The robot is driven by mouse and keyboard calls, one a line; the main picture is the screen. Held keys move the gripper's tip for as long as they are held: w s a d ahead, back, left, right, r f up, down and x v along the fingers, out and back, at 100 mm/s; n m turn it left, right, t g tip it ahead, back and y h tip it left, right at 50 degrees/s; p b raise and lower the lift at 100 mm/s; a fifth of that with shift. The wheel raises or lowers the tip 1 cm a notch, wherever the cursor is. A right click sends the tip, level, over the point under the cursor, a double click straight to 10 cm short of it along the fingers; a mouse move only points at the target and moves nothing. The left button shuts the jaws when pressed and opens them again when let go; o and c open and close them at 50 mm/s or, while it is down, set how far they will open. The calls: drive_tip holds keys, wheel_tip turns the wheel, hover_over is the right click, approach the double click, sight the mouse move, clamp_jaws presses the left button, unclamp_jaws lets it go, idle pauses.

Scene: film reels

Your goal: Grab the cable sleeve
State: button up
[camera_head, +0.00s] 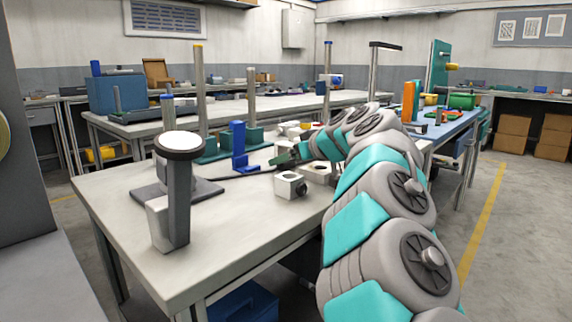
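My arm reaches in from the lower right and curves over the table. Its end, my gripper (288,157), is small and dark, low over the middle of the work table. I cannot tell whether its fingers are open or shut. A thin dark cable (232,177) runs from near the grey base plate (150,191) towards the gripper. I cannot make out a cable sleeve for certain; it may be small or hidden by my arm.
The work table (120,217) holds a post with a round white top (180,145) at front left. A blue bracket (239,147) stands left of the gripper, and a white block with a dark round part (290,186) stands just in front.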

drive_tip(key=c, duration=1.1)
drive_tip(key=shift+r, duration=0.15)
